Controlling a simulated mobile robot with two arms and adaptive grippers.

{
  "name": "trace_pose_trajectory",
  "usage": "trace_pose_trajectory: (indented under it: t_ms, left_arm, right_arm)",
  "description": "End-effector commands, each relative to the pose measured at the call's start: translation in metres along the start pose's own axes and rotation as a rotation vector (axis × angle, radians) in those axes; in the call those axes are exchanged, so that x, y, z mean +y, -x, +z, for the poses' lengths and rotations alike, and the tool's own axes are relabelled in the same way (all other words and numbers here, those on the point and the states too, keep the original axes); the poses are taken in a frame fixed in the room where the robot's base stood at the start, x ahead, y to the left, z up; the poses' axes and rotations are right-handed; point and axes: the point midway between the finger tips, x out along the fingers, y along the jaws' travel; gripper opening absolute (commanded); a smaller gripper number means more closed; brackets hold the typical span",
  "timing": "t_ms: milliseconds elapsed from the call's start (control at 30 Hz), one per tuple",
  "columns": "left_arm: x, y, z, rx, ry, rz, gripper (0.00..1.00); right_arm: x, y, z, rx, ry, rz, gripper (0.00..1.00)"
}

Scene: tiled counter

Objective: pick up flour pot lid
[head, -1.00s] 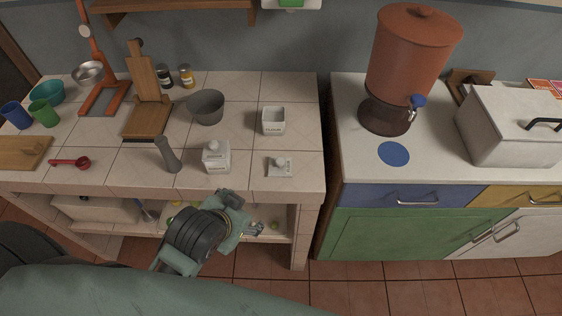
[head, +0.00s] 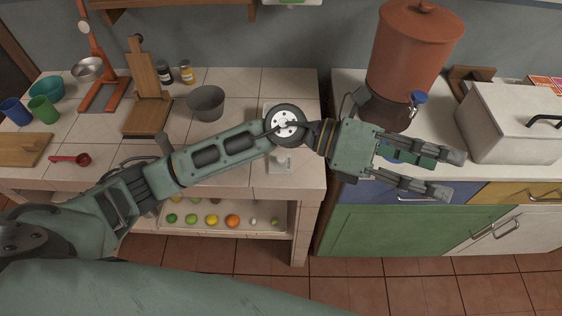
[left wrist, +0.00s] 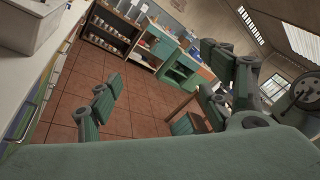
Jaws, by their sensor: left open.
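The flour pot lid (head: 280,166), white with a small knob, lies on the tiled counter near its front right, just below my left forearm, which partly covers it. The white flour pot behind it is almost wholly hidden by my arm. My left gripper (head: 456,175) is open and empty, well to the right of the lid, over the front edge of the white counter and its drawers. In the left wrist view its two fingers (left wrist: 165,92) are spread wide with nothing between them. My right gripper is not in view.
A terracotta dispenser (head: 415,45) and a white lidded box (head: 512,125) stand on the right counter. A grey bowl (head: 206,102) stands behind my arm. A gap separates the two counters. The left wrist view shows tiled floor (left wrist: 120,75) and distant shelves.

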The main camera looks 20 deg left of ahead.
Motion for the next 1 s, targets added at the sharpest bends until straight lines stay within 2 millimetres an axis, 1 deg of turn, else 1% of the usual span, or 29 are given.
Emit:
trace_pose_trajectory:
  t_ms: [33, 67, 100, 167, 200, 267, 300, 333, 367, 400, 500, 600, 667, 867, 1000]
  left_arm:
    - [0.021, 0.006, -0.021, 0.155, -0.093, 0.064, 0.72]
    - [0.035, 0.013, -0.035, 0.253, -0.142, 0.105, 0.72]
    - [0.055, 0.027, -0.051, 0.383, -0.203, 0.162, 0.72]
    - [0.087, 0.057, -0.069, 0.573, -0.278, 0.258, 0.72]
    - [0.107, 0.082, -0.076, 0.692, -0.315, 0.326, 0.72]
    - [0.133, 0.122, -0.08, 0.856, -0.356, 0.427, 0.72]
    - [0.147, 0.149, -0.079, 0.953, -0.372, 0.493, 0.72]
    - [0.156, 0.169, -0.077, 1.019, -0.379, 0.539, 0.72]
    - [0.163, 0.188, -0.074, 1.077, -0.382, 0.583, 0.72]
    - [0.17, 0.211, -0.07, 1.146, -0.384, 0.636, 0.72]
    - [0.178, 0.255, -0.059, 1.271, -0.374, 0.736, 0.72]
    - [0.181, 0.277, -0.053, 1.335, -0.362, 0.788, 0.72]
    - [0.184, 0.283, -0.055, 1.35, -0.358, 0.799, 0.72]
    - [0.199, 0.283, -0.07, 1.354, -0.354, 0.801, 0.72]
    - [0.211, 0.279, -0.081, 1.354, -0.355, 0.798, 0.72]
  right_arm:
    - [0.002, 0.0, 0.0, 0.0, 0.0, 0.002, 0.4]
    - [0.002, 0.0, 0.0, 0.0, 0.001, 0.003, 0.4]
    - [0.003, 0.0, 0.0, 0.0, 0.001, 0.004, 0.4]
    - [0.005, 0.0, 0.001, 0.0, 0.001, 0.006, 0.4]
    - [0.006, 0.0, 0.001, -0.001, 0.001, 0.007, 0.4]
    - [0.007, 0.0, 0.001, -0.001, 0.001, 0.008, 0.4]
    - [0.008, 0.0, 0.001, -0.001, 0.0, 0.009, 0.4]
    - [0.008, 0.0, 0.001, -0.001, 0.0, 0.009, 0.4]
    - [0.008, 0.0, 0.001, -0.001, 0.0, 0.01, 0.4]
    - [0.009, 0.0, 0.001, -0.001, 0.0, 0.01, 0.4]
    - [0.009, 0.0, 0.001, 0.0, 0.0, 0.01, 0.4]
    - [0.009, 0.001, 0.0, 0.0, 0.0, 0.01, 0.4]
    - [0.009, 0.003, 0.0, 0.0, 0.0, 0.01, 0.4]
    - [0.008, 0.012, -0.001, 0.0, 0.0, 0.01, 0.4]
    - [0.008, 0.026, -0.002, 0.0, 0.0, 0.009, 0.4]
